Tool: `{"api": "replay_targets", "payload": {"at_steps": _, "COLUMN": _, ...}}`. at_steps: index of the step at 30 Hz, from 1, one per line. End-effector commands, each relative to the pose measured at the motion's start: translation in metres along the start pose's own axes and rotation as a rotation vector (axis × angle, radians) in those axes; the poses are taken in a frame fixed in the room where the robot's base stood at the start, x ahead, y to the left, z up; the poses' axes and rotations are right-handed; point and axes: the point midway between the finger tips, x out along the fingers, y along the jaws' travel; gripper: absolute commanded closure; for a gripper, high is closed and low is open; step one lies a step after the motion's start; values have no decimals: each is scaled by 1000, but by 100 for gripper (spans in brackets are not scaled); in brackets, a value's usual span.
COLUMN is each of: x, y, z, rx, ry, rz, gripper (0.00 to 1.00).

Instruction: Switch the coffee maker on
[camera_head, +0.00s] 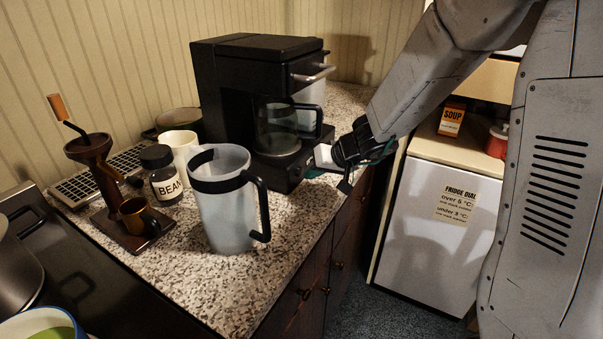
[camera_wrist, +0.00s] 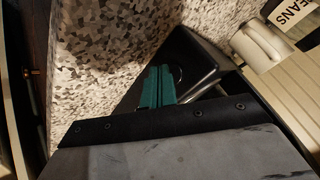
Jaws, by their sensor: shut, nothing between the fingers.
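The black coffee maker (camera_head: 222,80) stands on the speckled counter against the wall. A glass jug (camera_head: 277,130) with a dark handle sits in it. My gripper (camera_head: 322,168) is at the front right of its low base, fingers shut with nothing between them. In the wrist view the teal fingers (camera_wrist: 158,80) lie close over a black part of the coffee maker (camera_wrist: 198,68). A thin curved outline shows beside the fingertips. I cannot tell whether they touch it, and the fingers hide part of that face. The switch's state does not show.
A translucent pitcher (camera_head: 225,205) stands just left of the coffee maker's front. A bean jar (camera_head: 160,178), white canister (camera_head: 181,143) and grinder (camera_head: 95,165) are further left. A white fridge (camera_head: 437,225) stands right, past a floor gap.

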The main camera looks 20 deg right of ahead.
Motion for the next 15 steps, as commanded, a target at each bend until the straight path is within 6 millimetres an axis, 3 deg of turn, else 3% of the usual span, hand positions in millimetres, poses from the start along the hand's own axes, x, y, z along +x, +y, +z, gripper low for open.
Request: {"api": "replay_targets", "payload": {"at_steps": 15, "x": 4, "y": -2, "z": -3, "rx": 0, "ry": 0, "rz": 0, "gripper": 100}}
